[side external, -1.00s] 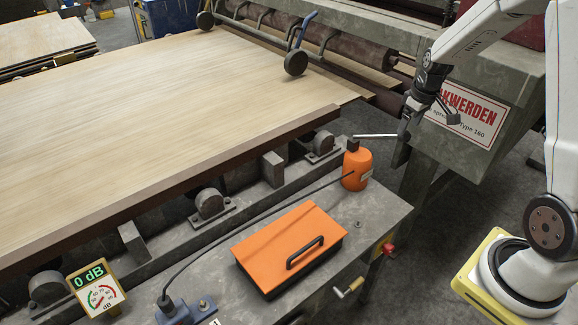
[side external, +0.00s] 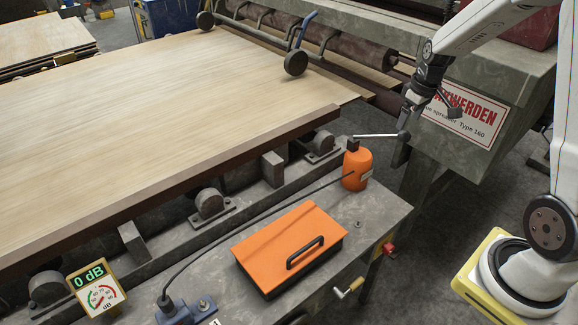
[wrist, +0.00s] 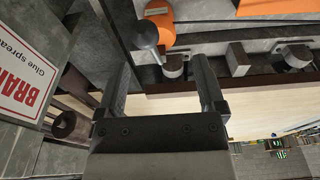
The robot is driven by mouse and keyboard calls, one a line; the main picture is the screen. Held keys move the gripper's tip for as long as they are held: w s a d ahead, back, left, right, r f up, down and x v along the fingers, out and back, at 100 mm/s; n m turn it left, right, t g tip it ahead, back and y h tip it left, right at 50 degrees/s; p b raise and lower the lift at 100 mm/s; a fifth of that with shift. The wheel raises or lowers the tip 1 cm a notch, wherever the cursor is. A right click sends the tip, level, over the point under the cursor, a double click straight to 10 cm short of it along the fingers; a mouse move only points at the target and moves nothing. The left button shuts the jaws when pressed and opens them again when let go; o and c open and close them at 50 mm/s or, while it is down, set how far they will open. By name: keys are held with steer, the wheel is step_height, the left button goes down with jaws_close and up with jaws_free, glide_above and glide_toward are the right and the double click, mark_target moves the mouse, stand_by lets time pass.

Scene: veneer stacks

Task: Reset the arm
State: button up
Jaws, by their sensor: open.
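My gripper (side external: 403,140) hangs above the floor, between the workbench and the grey glue spreader, in the side view. In the wrist view my gripper (wrist: 160,75) shows two dark fingers spread apart, with nothing visibly held between them. A thin metal rod (side external: 378,136) runs from near the orange canister (side external: 357,170) toward my fingers in the side view. In the wrist view a grey rounded knob (wrist: 145,34) with a short rod shows just beyond the fingertips. I cannot tell whether a finger touches it.
The glue spreader (side external: 505,155) with its red-lettered sign (side external: 465,110) stands close behind my gripper. A large veneer sheet (side external: 150,125) lies on the roller table. An orange box with a black handle (side external: 285,240) and a 0 dB meter (side external: 98,288) are on the bench side.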

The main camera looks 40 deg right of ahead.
steer(key=s+a+f, duration=0.1)
steer(key=s+a, duration=0.3)
steer(key=a, duration=0.6)
steer(key=s+a+t, duration=0.1)
steer(key=s+a, duration=0.4)
steer(key=a, duration=0.6)
steer(key=shift+s+f, duration=0.15)
steer(key=shift+f, duration=0.25)
steer(key=shift+a, duration=0.1)
steer(key=shift+c, duration=0.4)
steer(key=shift+g, duration=0.5)
steer(key=w+d+r, duration=0.1)
steer(key=w+d, duration=0.2)
steer(key=d, duration=0.4)
steer(key=w+d+r, duration=0.2)
steer(key=w+d, duration=0.1)
steer(key=d, duration=0.5)
steer(key=w+d+r, duration=0.1)
steer(key=w+d, duration=0.2)
steer(key=d, duration=0.5)
steer(key=shift+r, duration=0.2)
